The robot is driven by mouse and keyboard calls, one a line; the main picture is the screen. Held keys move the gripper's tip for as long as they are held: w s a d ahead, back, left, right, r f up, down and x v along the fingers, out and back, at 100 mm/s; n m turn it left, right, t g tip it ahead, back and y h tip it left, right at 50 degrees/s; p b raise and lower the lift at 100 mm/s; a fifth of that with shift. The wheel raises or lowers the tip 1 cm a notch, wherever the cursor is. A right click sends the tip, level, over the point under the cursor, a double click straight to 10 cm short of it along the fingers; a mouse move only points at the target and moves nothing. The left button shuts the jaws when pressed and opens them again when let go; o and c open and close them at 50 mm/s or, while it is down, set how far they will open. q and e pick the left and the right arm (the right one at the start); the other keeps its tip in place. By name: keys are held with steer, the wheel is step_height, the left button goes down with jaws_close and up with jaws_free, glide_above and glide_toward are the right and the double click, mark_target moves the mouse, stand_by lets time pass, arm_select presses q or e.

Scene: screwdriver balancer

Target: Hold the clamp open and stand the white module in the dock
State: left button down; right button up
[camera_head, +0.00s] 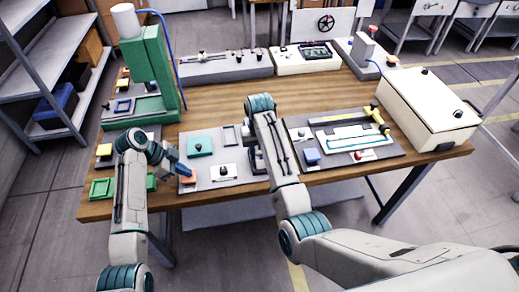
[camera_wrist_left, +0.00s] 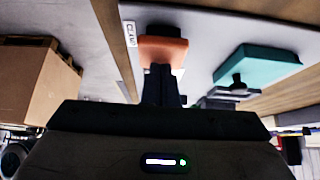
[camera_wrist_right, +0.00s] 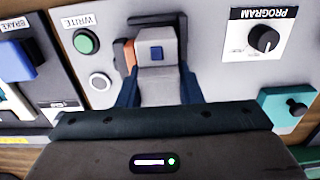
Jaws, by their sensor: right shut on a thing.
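The white module (camera_wrist_right: 158,75), with a blue square on its face, is between the fingers of my right gripper (camera_wrist_right: 160,88) in the right wrist view. A dark dock frame (camera_wrist_right: 128,28) with an orange piece at its left shows behind the module. I cannot tell whether the module is seated in it. In the head view my right arm hides the module and fingertips. My left gripper (camera_head: 184,169) is at the orange clamp pad (camera_head: 188,179) on the grey board. In the left wrist view its fingers (camera_wrist_left: 162,85) are together against the orange pad (camera_wrist_left: 163,50), beside a CLAMP label.
A green WRITE button (camera_wrist_right: 86,41), a white button (camera_wrist_right: 99,82) and a PROGRAM knob (camera_wrist_right: 264,39) flank the dock. A teal block (camera_head: 200,146) sits on the board. A green tower (camera_head: 150,70) stands behind left, a white case (camera_head: 428,105) right.

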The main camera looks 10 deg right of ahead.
steer(key=shift+f, duration=0.3)
stand_by(0.4)
steer(key=o, duration=1.1)
steer(key=shift+o, duration=0.2)
step_height(320, 180, up, 8)
steer(key=shift+f, duration=0.2)
arm_select(q)
steer(key=shift+r, duration=0.1)
arm_select(e)
steer(key=shift+r, duration=0.1)
arm_select(q)
step_height(320, 180, up, 7)
steer(key=p, duration=0.6)
arm_select(e)
step_height(320, 180, up, 6)
steer(key=shift+f, duration=0.1)
